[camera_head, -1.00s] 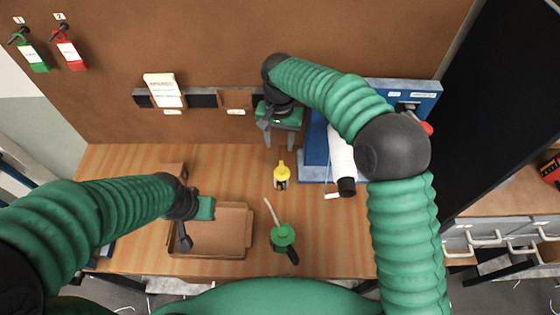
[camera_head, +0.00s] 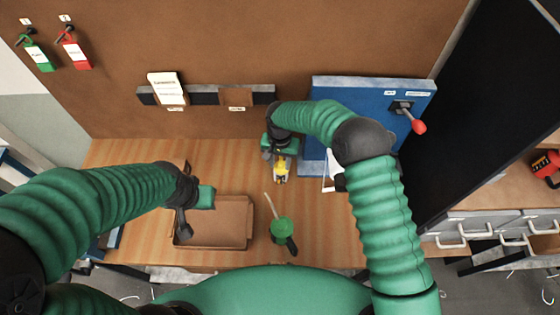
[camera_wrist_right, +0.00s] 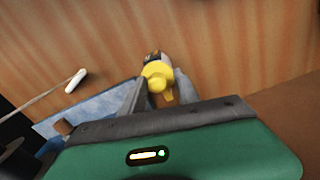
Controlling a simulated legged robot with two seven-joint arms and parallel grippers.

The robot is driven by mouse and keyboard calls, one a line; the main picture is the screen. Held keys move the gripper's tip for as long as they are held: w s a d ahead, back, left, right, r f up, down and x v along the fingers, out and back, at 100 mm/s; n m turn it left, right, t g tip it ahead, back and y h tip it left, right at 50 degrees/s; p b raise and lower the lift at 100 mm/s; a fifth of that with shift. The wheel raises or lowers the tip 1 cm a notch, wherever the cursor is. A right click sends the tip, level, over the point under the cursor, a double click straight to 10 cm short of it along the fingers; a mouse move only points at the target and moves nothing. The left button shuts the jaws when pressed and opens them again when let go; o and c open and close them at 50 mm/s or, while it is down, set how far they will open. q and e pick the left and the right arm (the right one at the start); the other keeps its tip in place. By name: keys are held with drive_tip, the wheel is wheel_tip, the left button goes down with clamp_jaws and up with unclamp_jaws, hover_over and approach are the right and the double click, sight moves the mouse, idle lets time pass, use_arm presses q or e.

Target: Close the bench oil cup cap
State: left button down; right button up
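A small cup with a yellow top (camera_head: 281,174), which looks like the oil cup, stands on the bench near the middle. In the right wrist view its round yellow cap (camera_wrist_right: 158,75) shows between my fingertips, with a dark and pale part beyond it. I cannot tell whether the cap is open or closed. My right gripper (camera_head: 281,156) points down just behind the cup. Its fingers (camera_wrist_right: 158,90) are apart on either side of the yellow part, with no clear contact. My left gripper (camera_head: 184,212) hovers over the cardboard tray's left side; its opening is unclear.
A cardboard tray (camera_head: 248,224) lies at the left of the bench. A green oil can (camera_head: 283,229) with a thin spout stands right of it. A blue panel (camera_head: 350,100) with a red-knobbed lever (camera_head: 419,127) stands behind right. Bare wood lies between tray and back wall.

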drive_tip(key=shift+w+d, duration=0.1)
drive_tip(key=shift+d, duration=0.2)
clamp_jaws()
drive_tip(key=shift+a, duration=0.15)
idle(0.7)
